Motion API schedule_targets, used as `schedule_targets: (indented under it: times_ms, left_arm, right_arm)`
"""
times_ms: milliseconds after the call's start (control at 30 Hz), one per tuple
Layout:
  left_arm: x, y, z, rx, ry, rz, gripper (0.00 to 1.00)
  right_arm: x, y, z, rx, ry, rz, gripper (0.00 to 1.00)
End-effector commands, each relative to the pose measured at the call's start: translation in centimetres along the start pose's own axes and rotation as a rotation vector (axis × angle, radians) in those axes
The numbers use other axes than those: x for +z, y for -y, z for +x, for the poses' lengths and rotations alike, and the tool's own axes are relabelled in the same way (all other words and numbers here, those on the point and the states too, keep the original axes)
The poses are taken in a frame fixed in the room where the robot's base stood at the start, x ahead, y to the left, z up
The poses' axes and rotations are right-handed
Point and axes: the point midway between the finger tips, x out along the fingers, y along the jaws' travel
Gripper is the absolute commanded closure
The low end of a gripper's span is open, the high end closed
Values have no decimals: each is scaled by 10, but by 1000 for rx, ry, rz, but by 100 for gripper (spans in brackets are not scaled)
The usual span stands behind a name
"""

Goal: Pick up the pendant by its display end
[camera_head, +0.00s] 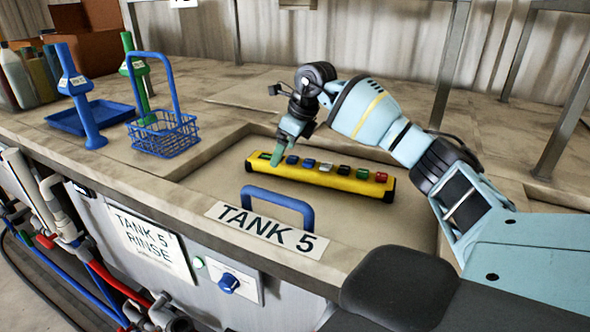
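The pendant (330,177) is a long yellow bar with black ends and a row of coloured buttons. It lies in the shallow rectangular recess behind the TANK 5 label. A small dark patch that looks like its display is at its left end, partly hidden by my gripper. My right gripper (278,152) reaches in from the right and points down at that left end, its greenish fingertips over or against the bar. Its finger gap is too small and hidden to read, and I cannot tell whether it grips the bar. My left gripper is not in view.
A blue handle (278,200) stands in front of the pendant beside the TANK 5 label (266,229). At left are a blue wire basket (165,137), a blue tray (90,116), upright blue and green tools, and bottles. Metal posts (450,62) rise behind.

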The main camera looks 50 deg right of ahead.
Motion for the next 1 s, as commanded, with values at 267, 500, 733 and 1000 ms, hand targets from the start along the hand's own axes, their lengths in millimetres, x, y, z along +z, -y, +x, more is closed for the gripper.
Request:
schedule_targets:
  times_ms: [267, 500, 733, 1000]
  left_arm:
    - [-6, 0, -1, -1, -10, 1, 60]
    - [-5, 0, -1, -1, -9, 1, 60]
    - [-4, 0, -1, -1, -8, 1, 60]
    - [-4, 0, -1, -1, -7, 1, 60]
  right_arm:
    - [-2, 0, 31, -1, 1, 0, 18]
    - [-2, 1, 33, -1, 2, 0, 18]
    - [-2, 1, 33, -1, 2, 0, 46]
    - [-1, 1, 31, -2, 7, 0, 71]
